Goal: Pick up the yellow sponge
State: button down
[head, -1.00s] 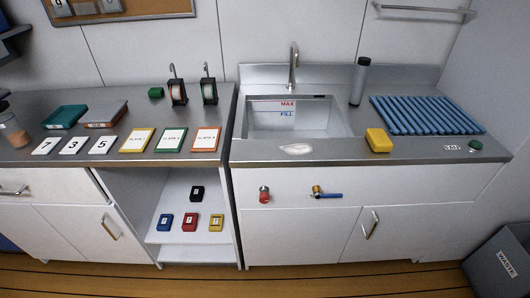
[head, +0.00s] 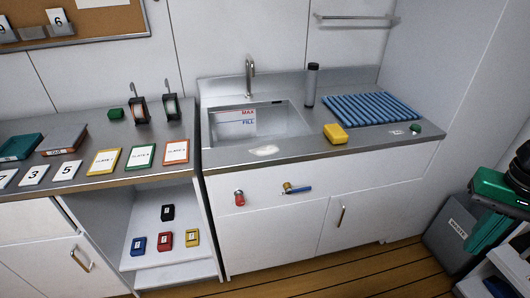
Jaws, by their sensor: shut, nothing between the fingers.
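The yellow sponge (head: 336,134) is a small block lying on the steel counter, right of the sink and in front of the blue ribbed mat's left end. It is fully visible, with nothing touching it from above. My gripper cannot be made out in the head view, so its place relative to the sponge does not show.
The sink (head: 250,127) with its tap (head: 249,78) is left of the sponge. A grey cylinder (head: 312,85) stands behind it; the blue ribbed mat (head: 370,108) lies to the right. Dark and green objects (head: 500,190) crowd the right edge near the waste bin (head: 452,232). Some floor is clear.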

aim_at(336, 134)
jog(key=u, duration=0.2)
jog(key=i, duration=1)
jog(key=z, duration=0.35)
